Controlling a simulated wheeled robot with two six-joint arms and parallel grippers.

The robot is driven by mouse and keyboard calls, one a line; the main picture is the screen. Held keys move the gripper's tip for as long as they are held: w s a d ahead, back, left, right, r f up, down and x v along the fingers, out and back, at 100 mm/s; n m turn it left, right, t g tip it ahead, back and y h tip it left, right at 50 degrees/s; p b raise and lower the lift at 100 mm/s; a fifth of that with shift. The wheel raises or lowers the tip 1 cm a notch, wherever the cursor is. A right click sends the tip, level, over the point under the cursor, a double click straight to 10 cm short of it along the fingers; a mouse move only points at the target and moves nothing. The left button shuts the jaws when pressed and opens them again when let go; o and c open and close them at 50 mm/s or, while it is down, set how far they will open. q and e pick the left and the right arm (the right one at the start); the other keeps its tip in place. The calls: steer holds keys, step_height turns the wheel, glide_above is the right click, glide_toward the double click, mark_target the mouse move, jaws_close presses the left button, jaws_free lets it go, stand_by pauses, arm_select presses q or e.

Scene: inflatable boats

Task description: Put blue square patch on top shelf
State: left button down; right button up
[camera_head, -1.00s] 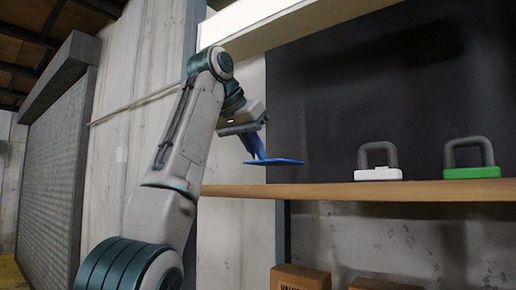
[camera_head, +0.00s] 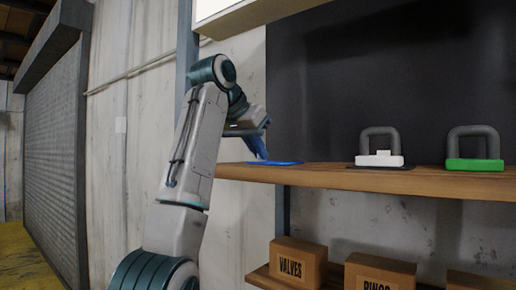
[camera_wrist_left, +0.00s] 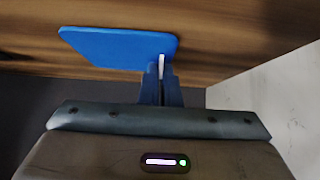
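The blue square patch (camera_head: 284,163) is flat and thin. It is level over the left end of the wooden shelf (camera_head: 420,183); I cannot tell whether it touches the board. My left gripper (camera_head: 259,150) is at the patch's left side in the head view. In the left wrist view the patch (camera_wrist_left: 112,47) lies over the wood, and the fingers (camera_wrist_left: 161,72) are close together at its near corner, shut on it. My right gripper is in neither view.
On the shelf stand a white-based block with a dark handle (camera_head: 380,160) and a green-based one (camera_head: 475,164), right of the patch. A lower shelf holds boxes, including one marked VALVES (camera_head: 290,266). A pale upper ledge (camera_head: 245,18) is above. A dark panel (camera_head: 400,80) backs the shelf.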

arm_select(q)
steer(key=shift+s+f, duration=0.1)
steer(key=shift+f, duration=0.05)
steer(key=c, duration=1.6)
jaws_free()
steer(key=shift+c, duration=0.2)
steer(key=shift+r, duration=0.3)
steer(key=b+v, duration=0.3)
steer(key=b, duration=0.1)
steer(key=shift+s+a+r, duration=0.1)
steer(key=shift+s+a, duration=0.25)
steer(key=b+v, duration=0.2)
steer(key=v, duration=0.6)
steer(key=shift+b, duration=0.35)
steer(key=shift+w+d+r, duration=0.1)
